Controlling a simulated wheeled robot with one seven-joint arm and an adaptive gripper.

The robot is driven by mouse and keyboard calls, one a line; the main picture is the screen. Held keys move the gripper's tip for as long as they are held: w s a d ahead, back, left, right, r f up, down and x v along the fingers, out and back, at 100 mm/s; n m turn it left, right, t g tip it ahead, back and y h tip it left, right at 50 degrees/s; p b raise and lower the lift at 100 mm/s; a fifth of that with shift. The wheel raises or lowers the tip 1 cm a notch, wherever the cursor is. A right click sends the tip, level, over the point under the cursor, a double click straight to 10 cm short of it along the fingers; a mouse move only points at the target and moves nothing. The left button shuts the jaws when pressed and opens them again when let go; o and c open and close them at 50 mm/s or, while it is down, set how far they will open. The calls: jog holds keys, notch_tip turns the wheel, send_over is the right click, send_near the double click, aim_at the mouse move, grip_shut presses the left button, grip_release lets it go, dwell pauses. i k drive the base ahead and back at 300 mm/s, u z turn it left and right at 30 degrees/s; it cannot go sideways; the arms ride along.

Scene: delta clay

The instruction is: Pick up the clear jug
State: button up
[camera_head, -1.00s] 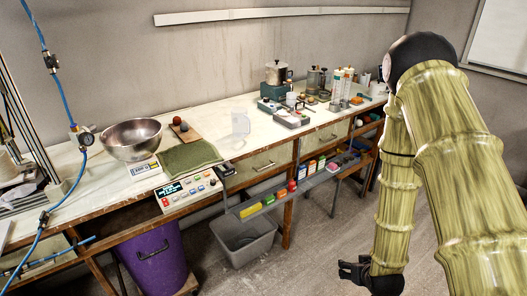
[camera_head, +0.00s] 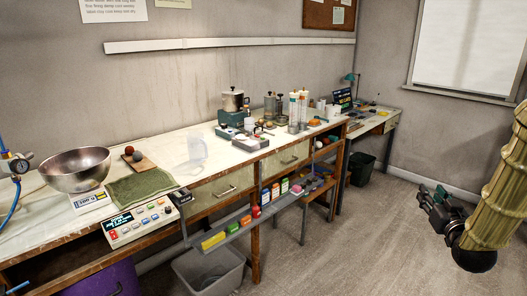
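The clear jug (camera_head: 197,150) stands on the long white-topped workbench, right of the green cloth and left of the machine with the metal pot. It is faint and see-through against the pale bench top. My gripper (camera_head: 424,196) is black and hangs at the right over the floor, far from the jug and beyond the bench's front. Nothing shows held in it. Its fingers are small and dark, so I cannot tell whether they are open or shut.
A green folded cloth (camera_head: 142,186), a metal bowl (camera_head: 76,170) on a scale and a control box (camera_head: 143,222) lie left of the jug. A pot machine (camera_head: 233,116) stands to the right. A grey bin (camera_head: 208,270) sits below. The floor at right is clear.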

aim_at(197, 146)
jog(key=z, duration=0.95)
jog(key=i, duration=1.1)
jog(key=u, duration=2.85)
